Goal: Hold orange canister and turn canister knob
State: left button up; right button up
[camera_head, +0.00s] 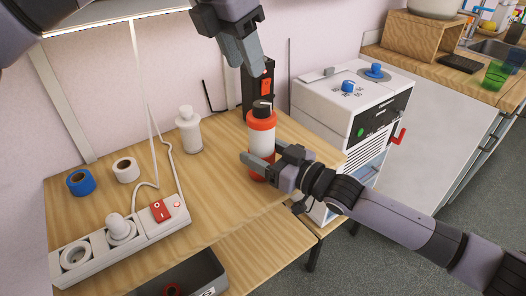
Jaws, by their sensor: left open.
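The orange canister (261,136) stands upright near the table's right edge, with a white body, an orange-red collar and base, and a black knob (262,104) with a pale mark on top. My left gripper (248,62) is open and empty, pointing down just above the knob and apart from it. My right gripper (262,164) comes in from the right and is shut on the canister's lower body. One finger crosses the front of the canister; the other is partly hidden behind it.
A black and orange device (265,84) stands close behind the canister. A white bottle (188,131), two tape rolls (80,182) and a power strip (112,237) lie to the left. A white machine (348,105) stands at right. The table (222,190) is clear between bottle and canister.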

aim_at(256, 108)
pick_arm(q)
jog(key=o, duration=0.3)
jog(key=s+d+n+g+h, duration=0.3)
jog(key=s+d+n+h, duration=0.55)
jog(key=h, duration=0.55)
jog(key=w+a+f+n+t+y, duration=0.15)
jog(key=a+f+n+t, duration=0.3)
jog(key=n, duration=0.55)
jog(key=a+f+n+t+y, duration=0.25)
jog(key=a+n+t, duration=0.2)
jog(key=n, duration=0.55)
jog(key=w+a+f+n+t+y, duration=0.1)
jog(key=a+f+n+t, duration=0.35)
jog(key=n, duration=0.55)
jog(key=shift+m+t, duration=0.25)
jog(key=shift+t, duration=0.1)
jog(key=x, duration=1.1)
jog(key=shift+w+d+r, duration=0.2)
jog(key=shift+d+r, duration=0.1)
jog(key=shift+d, duration=0.1)
